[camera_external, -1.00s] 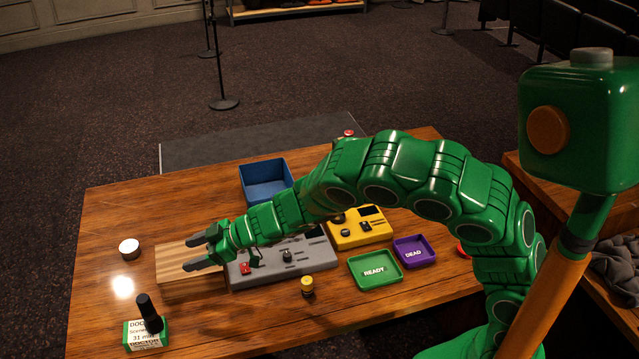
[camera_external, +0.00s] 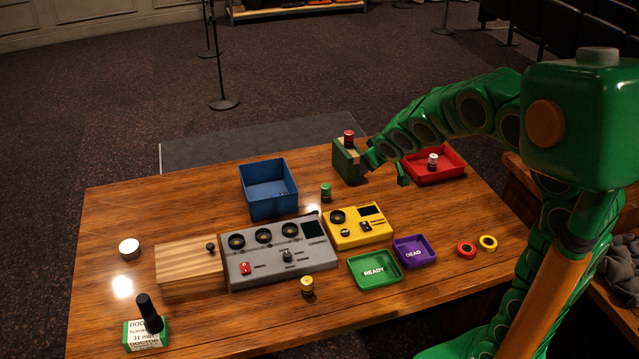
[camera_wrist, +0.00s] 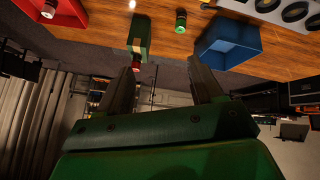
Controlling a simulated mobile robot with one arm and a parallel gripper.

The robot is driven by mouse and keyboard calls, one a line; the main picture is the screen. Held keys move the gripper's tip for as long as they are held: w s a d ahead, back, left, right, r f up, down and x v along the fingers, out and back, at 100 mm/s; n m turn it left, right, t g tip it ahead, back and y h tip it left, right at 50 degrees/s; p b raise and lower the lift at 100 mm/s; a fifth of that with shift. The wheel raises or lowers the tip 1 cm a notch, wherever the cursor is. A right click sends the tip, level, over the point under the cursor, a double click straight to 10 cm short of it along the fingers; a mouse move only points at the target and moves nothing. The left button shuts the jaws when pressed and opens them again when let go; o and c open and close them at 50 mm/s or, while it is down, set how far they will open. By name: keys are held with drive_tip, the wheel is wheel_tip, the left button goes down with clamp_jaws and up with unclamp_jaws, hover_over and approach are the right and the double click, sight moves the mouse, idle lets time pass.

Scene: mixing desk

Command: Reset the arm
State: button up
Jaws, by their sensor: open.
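My green arm reaches over the back right of the desk in the external view. My gripper (camera_external: 386,172) is open, with its two fingers apart near a green block (camera_external: 347,163). A red-topped cylinder (camera_external: 349,138) shows at the top of that block. In the wrist view my gripper (camera_wrist: 163,62) has nothing between its fingers. Beyond the fingers I see the green block (camera_wrist: 139,34) and the blue bin (camera_wrist: 228,42). I cannot tell whether a finger touches the block.
A red tray (camera_external: 436,178) holding a small cylinder stands right of my gripper. A green cylinder (camera_external: 326,192), grey mixer (camera_external: 280,252), yellow device (camera_external: 358,228), green READY tray (camera_external: 374,284) and purple DEAD tray (camera_external: 414,262) stand nearer.

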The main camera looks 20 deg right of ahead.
drive_tip(key=s+d+m+g, duration=0.2)
drive_tip(key=s+d+g, duration=0.2)
drive_tip(key=s, duration=1.3)
drive_tip(key=s+d+f+m+g, duration=0.1)
drive_tip(key=s+d+g, duration=0.4)
drive_tip(key=s, duration=1.3)
drive_tip(key=d+m, duration=0.1)
drive_tip(key=d, duration=0.2)
drive_tip(key=shift+s, duration=0.25)
